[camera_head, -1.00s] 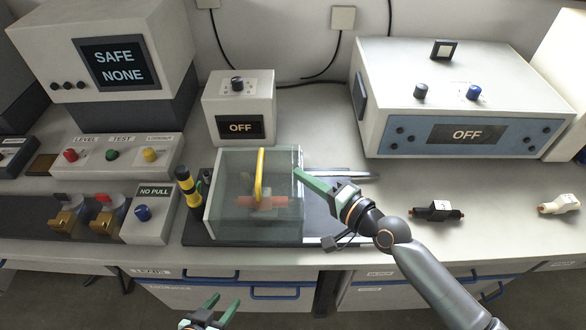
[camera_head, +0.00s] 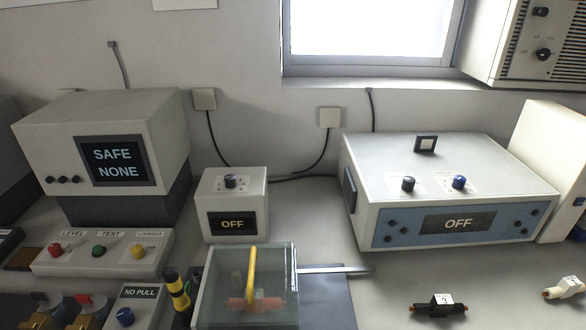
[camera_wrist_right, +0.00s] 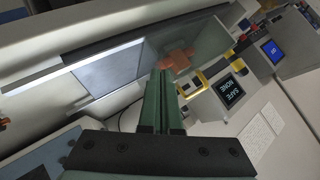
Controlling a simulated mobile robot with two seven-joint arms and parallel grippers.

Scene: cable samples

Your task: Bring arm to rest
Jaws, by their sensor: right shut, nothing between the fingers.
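My right gripper (camera_wrist_right: 163,92) shows in the right wrist view, its green fingers together with nothing between them. It points toward the clear box (camera_wrist_right: 210,48) with the yellow handle and the orange-red piece inside, and appears apart from it. In the head view the same clear box (camera_head: 246,292) stands at the bottom middle, its lower part cut off by the frame. Neither gripper shows in the head view.
A small box reading OFF (camera_head: 233,205) stands behind the clear box. A large unit reading OFF (camera_head: 450,190) is at the right. A SAFE NONE monitor (camera_head: 112,160) stands at the left. A black connector (camera_head: 438,306) and a white connector (camera_head: 565,289) lie on the bench.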

